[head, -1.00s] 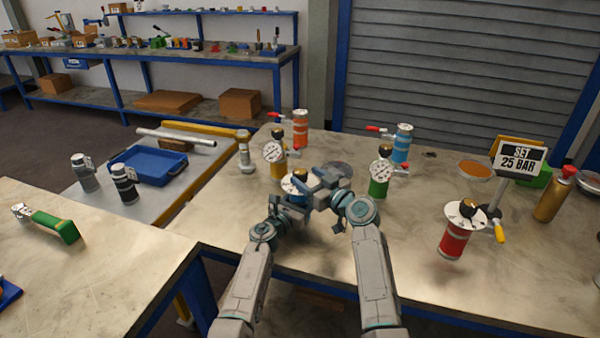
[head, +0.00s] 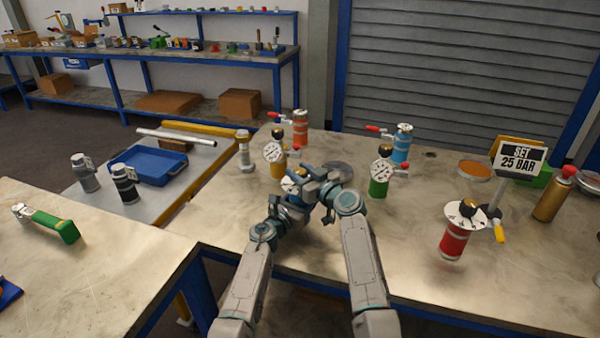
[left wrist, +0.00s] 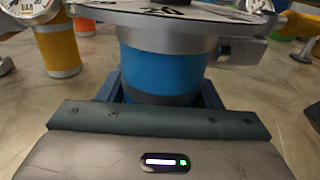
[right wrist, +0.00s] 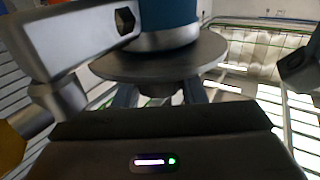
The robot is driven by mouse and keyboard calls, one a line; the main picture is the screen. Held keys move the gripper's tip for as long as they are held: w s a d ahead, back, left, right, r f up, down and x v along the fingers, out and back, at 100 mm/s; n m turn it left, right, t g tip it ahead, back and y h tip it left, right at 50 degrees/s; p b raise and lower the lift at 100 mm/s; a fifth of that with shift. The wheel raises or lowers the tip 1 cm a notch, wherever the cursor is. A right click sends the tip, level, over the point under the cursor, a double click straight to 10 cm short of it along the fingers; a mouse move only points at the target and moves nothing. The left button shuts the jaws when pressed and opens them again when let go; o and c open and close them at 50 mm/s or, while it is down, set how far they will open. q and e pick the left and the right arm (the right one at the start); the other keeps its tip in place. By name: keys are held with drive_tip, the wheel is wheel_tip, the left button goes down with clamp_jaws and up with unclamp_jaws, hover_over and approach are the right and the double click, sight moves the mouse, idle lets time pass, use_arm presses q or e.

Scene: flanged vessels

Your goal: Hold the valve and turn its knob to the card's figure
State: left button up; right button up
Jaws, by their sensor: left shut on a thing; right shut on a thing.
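The blue valve (left wrist: 162,72) stands on the near part of the bench; in the head view its white dial (head: 290,184) shows partly behind my arms. My left gripper (head: 288,202) is shut on its blue body, with a finger on each side in the left wrist view. My right gripper (head: 308,181) is at its top. In the right wrist view, its fingers close on the dark knob (right wrist: 158,90) beside the flange disc (right wrist: 150,66). The dial's pointer and most figures are hidden. The card (head: 519,158) reads SET 25 BAR.
A yellow valve (head: 277,165) and a green valve (head: 379,182) stand close behind. Orange (head: 300,128) and blue (head: 402,143) red-handled vessels stand further back. A red valve (head: 455,240) is at the right. The bench between green and red valves is clear.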

drive_tip(key=shift+m+t+h, duration=0.6)
drive_tip(key=shift+m+h, duration=0.1)
drive_tip(key=shift+h, duration=0.2)
drive_tip(key=o, duration=1)
drive_tip(key=v, duration=1.2)
